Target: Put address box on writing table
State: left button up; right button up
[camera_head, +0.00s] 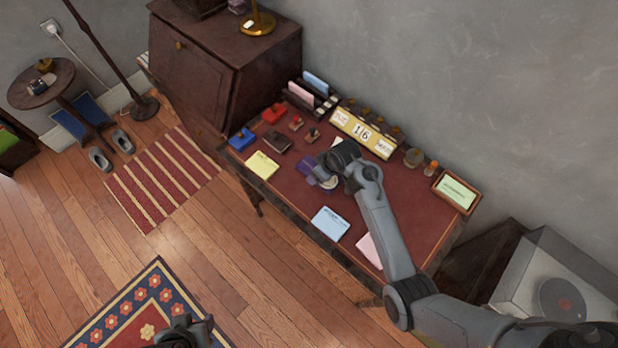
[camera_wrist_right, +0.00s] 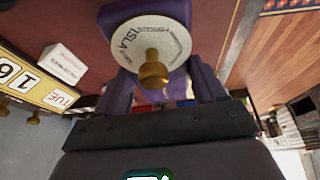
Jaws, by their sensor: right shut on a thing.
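The writing table (camera_head: 405,190) has a dark red top in a dark wooden frame and stands against the wall. My right gripper (camera_head: 324,178) is over the middle of its top. In the right wrist view it is shut on a purple box (camera_wrist_right: 185,12), which I take to be the address box. The box carries a round white lettered dial (camera_wrist_right: 128,40) with a brass knob. In the head view the box (camera_head: 306,169) is partly hidden by the gripper; I cannot tell if it touches the top. My left gripper (camera_head: 182,332) is low over the rug, its jaws unclear.
On the table are a yellow pad (camera_head: 262,166), a blue pad (camera_head: 330,223), a pink pad (camera_head: 369,250), several stamps, a calendar (camera_head: 362,134) and a tray with a green card (camera_head: 457,193). A dark cabinet (camera_head: 235,70) stands left. Bare top shows right of centre.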

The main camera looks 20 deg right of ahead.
aim_at(309, 170)
jog(key=w+a+f, duration=0.2)
jog(key=w+a, duration=0.1)
jog(key=shift+f+b, duration=0.3)
jog(key=shift+b, duration=0.1)
jog(key=shift+f+b, duration=0.4)
jog(key=shift+f, duration=1.55)
jog(key=o, duration=0.7)
jog(key=shift+f, duration=0.2)
jog(key=o, duration=0.4)
jog(key=shift+r, duration=0.15)
